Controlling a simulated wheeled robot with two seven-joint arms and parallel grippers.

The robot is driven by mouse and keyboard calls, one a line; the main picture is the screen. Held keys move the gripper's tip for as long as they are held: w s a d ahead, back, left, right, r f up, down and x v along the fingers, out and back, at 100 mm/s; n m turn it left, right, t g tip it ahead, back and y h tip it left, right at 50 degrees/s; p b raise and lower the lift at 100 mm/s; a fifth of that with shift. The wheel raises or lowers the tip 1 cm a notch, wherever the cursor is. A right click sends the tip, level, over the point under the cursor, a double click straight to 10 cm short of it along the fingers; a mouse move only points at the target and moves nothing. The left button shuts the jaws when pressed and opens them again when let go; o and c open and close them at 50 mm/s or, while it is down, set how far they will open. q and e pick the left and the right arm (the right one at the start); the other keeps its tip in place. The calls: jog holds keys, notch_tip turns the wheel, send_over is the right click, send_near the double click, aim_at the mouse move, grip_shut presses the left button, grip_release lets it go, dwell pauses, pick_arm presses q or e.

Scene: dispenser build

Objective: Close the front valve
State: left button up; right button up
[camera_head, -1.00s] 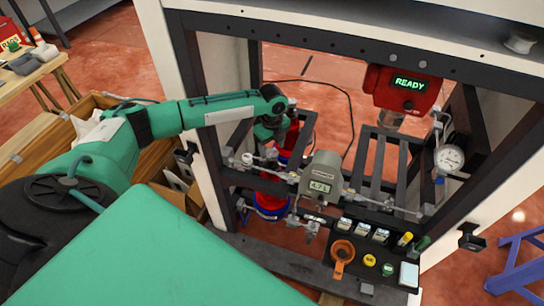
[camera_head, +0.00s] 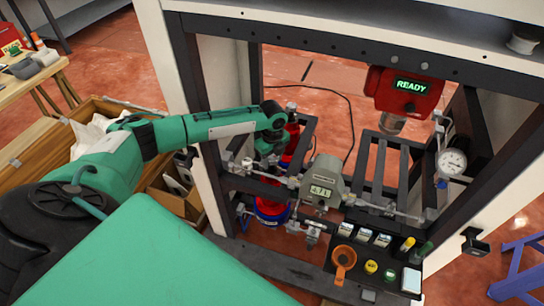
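My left arm reaches in from the left, and its gripper (camera_head: 266,156) points down at the pipe run in the dark frame. Its fingers are small and partly hidden against the pipe fittings, so I cannot tell whether they touch a valve. A pale round fitting (camera_head: 247,163) sits on the pipe just left of the gripper. A grey meter (camera_head: 322,182) with a small digital display is on the pipe to the right. Metal valve fittings (camera_head: 311,231) hang lower, below the meter. I cannot tell which fitting is the front valve. My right gripper is not in view.
A red dispenser head (camera_head: 403,92) reading READY hangs at upper right, with a round gauge (camera_head: 452,162) beside it. A red and blue cylinder (camera_head: 270,208) stands below the pipe. A black tray (camera_head: 372,265) holds an orange funnel (camera_head: 343,262) and small containers.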

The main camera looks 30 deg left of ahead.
pick_arm(q)
jog(key=shift+m+p, duration=0.45)
jog(key=shift+m, duration=1.25)
jog(key=shift+m+p, duration=0.3)
jog(key=shift+m, duration=1.4)
